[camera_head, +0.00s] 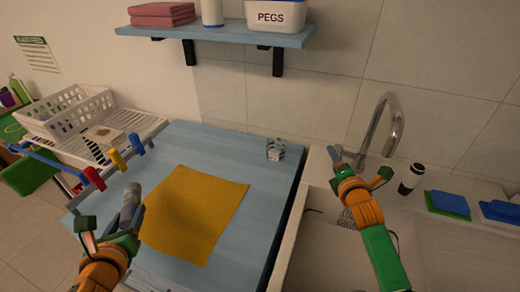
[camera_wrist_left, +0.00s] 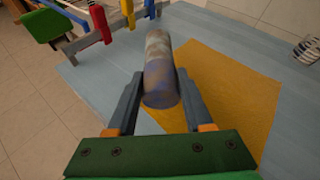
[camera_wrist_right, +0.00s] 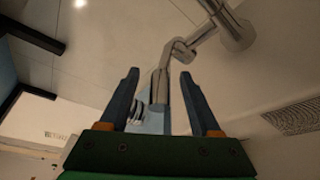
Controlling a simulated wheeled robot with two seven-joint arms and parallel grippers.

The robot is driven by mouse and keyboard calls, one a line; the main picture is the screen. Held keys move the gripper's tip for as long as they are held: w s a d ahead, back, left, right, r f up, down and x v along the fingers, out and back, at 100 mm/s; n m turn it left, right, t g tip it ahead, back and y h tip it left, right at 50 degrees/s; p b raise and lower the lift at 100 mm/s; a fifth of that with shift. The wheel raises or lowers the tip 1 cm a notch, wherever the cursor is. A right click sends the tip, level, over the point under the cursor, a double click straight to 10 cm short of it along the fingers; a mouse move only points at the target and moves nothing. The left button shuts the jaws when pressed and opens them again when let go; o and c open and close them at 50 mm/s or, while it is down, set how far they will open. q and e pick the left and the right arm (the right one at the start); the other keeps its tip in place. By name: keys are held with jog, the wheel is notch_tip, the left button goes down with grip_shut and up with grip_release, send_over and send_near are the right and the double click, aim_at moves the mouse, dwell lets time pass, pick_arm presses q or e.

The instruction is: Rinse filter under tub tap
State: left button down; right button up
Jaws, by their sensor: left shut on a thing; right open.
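A grey-blue cylindrical filter (camera_head: 131,196) is held upright-tilted in my left gripper (camera_head: 127,212), above the left part of the blue worktop. In the left wrist view the filter (camera_wrist_left: 160,70) sits between the two closed fingers (camera_wrist_left: 160,90). The chrome tap (camera_head: 396,118) arches over the white tub (camera_head: 318,240) at right. My right gripper (camera_head: 361,166) is open and empty, close to the tap. In the right wrist view a chrome part of the tap (camera_wrist_right: 162,88) shows between the spread fingers (camera_wrist_right: 158,80); I cannot tell if they touch it.
A rail with coloured pegs (camera_head: 93,178) is at left.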

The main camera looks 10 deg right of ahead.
pick_arm(q)
jog(key=shift+f, duration=0.15)
pick_arm(e)
jog(key=shift+x, duration=0.95)
grip_shut()
dwell(0.5)
pick_arm(q)
notch_tip(320, 180, up, 3)
jog(key=p, duration=0.3)
jog(key=shift+r, duration=0.25)
pick_arm(e)
jog(key=shift+r+g, duration=0.4)
jog(key=shift+r, duration=0.05)
pick_arm(q)
jog(key=shift+f, duration=0.2)
pick_arm(e)
jog(key=shift+f, duration=0.15)
